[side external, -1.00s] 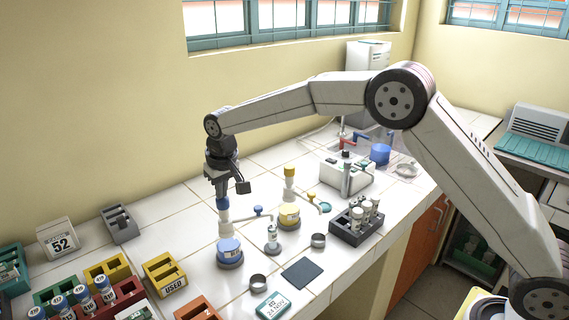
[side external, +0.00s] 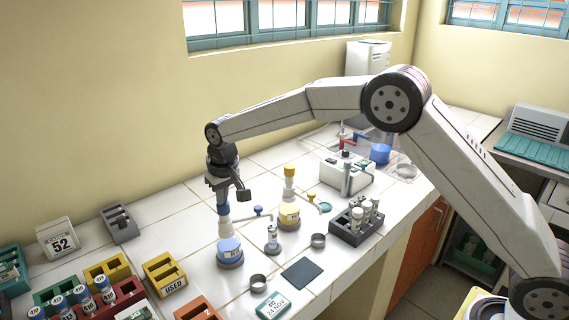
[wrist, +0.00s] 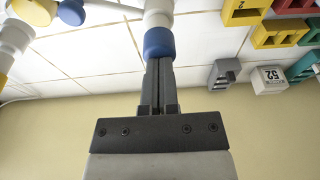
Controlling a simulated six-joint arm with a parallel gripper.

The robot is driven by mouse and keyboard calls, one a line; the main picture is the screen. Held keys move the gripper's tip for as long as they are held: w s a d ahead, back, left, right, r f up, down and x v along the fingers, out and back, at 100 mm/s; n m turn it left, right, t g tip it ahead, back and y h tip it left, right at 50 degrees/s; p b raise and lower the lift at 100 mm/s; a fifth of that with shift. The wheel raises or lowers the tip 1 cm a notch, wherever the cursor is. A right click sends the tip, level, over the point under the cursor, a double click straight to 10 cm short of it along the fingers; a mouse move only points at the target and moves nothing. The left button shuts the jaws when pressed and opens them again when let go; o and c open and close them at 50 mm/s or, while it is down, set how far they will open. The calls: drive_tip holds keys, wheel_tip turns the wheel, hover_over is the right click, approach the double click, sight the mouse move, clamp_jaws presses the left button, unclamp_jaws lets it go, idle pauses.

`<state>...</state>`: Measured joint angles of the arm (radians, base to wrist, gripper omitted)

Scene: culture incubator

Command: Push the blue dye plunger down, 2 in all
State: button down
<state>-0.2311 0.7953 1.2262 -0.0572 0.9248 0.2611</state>
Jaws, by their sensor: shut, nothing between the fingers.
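The blue dye plunger (side external: 223,210) is the blue cap on a white stem above the blue dye pot (side external: 229,250), left of centre on the bench. In the wrist view the blue cap (wrist: 158,42) lies straight beyond my fingertips. My gripper (side external: 221,201) points straight down over the plunger, its shut fingertips at the top of the cap. In the wrist view the gripper (wrist: 158,62) has its fingers together with nothing between them, and the tips appear to touch the cap.
A yellow dye pot (side external: 289,215) with a yellow-topped plunger stands right of the blue one. A small labelled vial (side external: 272,240) stands in front between them. A grey tube rack (side external: 356,228) is further right, and coloured holders (side external: 165,276) are at left.

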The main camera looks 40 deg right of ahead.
drive_tip(key=shift+r, duration=0.1)
drive_tip(key=shift+w+v, duration=0.15)
drive_tip(key=shift+v, duration=0.7)
drive_tip(key=shift+w+v, duration=0.2)
drive_tip(key=shift+v, duration=0.6)
drive_tip(key=shift+s+x, duration=0.15)
drive_tip(key=shift+x, duration=0.65)
drive_tip(key=shift+s+x, duration=0.2)
drive_tip(key=shift+x, duration=0.65)
drive_tip(key=shift+w+v, duration=0.15)
drive_tip(key=shift+v, duration=0.7)
drive_tip(key=shift+w+v, duration=0.2)
drive_tip(key=shift+v, duration=0.6)
drive_tip(key=shift+r, duration=0.2)
drive_tip(key=shift+w+v, duration=0.2)
drive_tip(key=shift+v, duration=0.75)
drive_tip(key=shift+w+v, duration=0.2)
drive_tip(key=shift+v, duration=0.75)
drive_tip(key=shift+w+v, duration=0.2)
drive_tip(key=shift+v, duration=0.7)
drive_tip(key=shift+r, duration=0.15)
